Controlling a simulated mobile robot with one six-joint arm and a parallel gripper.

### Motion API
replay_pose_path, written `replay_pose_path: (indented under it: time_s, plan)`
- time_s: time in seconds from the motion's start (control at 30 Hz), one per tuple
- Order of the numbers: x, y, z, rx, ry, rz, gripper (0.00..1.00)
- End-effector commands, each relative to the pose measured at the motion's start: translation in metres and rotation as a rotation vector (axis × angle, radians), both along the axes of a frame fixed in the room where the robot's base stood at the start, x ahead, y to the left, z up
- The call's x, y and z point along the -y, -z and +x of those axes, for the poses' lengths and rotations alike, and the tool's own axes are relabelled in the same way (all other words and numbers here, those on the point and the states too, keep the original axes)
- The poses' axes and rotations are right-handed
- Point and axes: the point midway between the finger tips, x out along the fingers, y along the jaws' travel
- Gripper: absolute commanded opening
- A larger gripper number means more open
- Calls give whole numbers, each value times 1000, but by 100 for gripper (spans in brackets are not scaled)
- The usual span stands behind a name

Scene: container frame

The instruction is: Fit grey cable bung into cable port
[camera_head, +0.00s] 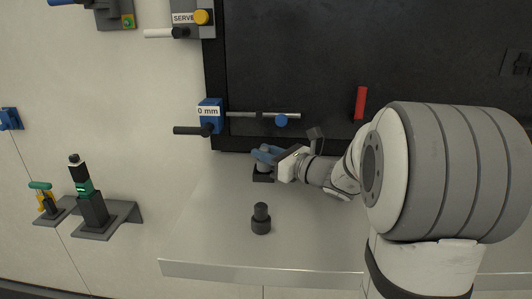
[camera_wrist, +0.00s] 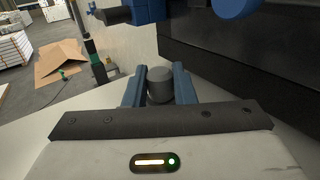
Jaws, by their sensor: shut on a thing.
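My gripper (camera_head: 264,156) is low over the pale shelf, coming in from the right. Its blue fingers, also in the wrist view (camera_wrist: 159,88), are shut on the grey cable bung (camera_wrist: 160,84), a round grey plug. In the head view the bung (camera_head: 264,151) shows as a small grey top between the fingers, directly above a square black base (camera_head: 263,177). I cannot tell whether the bung touches this base. I cannot make out the cable port for certain.
A dark stepped cylinder (camera_head: 261,219) stands upright on the shelf (camera_head: 205,225) in front of the gripper. A blue "0 mm" block (camera_head: 210,112) with a rod is just behind. A red bar (camera_head: 360,103) is on the dark panel (camera_head: 300,60). The shelf's left part is clear.

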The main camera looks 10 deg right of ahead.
Motion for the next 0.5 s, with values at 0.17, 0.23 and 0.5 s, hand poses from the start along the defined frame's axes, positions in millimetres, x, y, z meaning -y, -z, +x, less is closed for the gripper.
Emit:
replay_pose_path:
  time_s: [0.17,0.23,0.5]
  plan:
    - [0,5,0,0,0,0,1]
    - [0,7,0,0,0,0,1]
    - [0,13,0,0,0,0,1]
